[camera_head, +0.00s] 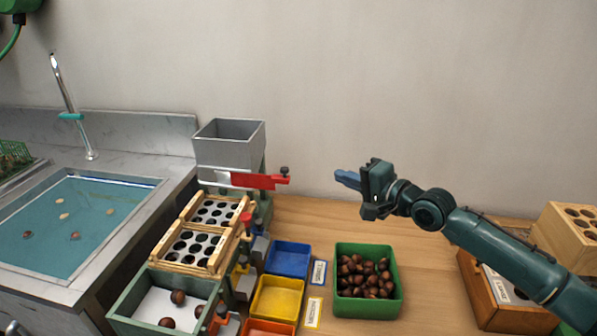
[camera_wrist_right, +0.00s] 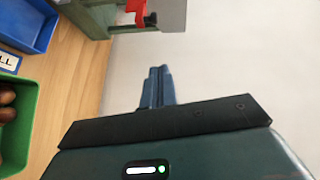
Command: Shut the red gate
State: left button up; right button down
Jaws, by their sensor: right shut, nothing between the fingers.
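The red gate (camera_head: 258,181) is a flat red plate below the grey hopper (camera_head: 229,152). It sticks out to the right past the hopper's side and has a dark knob (camera_head: 285,171) at its right end. Part of the red gate also shows at the top of the right wrist view (camera_wrist_right: 137,10). My right gripper (camera_head: 341,178) is shut and empty, its blue fingers pointing left toward the knob. A clear gap lies between the fingertips and the knob. In the right wrist view the closed fingers (camera_wrist_right: 160,77) are apart from the gate. My left gripper is not in view.
A green bin of chestnuts (camera_head: 340,307) stands below my right arm. Blue (camera_head: 287,272) and yellow (camera_head: 277,316) trays sit beside the wooden sorting frames (camera_head: 184,271). A sink (camera_head: 160,185) is at left. The space between gripper and gate is free.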

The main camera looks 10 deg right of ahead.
aim_at(259, 178)
pick_arm(q)
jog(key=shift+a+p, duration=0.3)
jog(key=shift+p, duration=0.35)
pick_arm(e)
jog(key=w+a+f, duration=0.2)
jog(key=w+a, duration=0.6)
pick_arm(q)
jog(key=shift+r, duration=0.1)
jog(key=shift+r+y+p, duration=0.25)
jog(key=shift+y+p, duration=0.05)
pick_arm(e)
jog(key=a, duration=0.1)
jog(key=w+a, duration=0.1)
jog(key=a, duration=0.1)
jog(key=w+a, duration=0.1)
jog(key=a, duration=0.1)
jog(key=shift+a+r, duration=0.1)
jog(key=shift+s+a, duration=0.1)
jog(key=shift+r, duration=0.1)
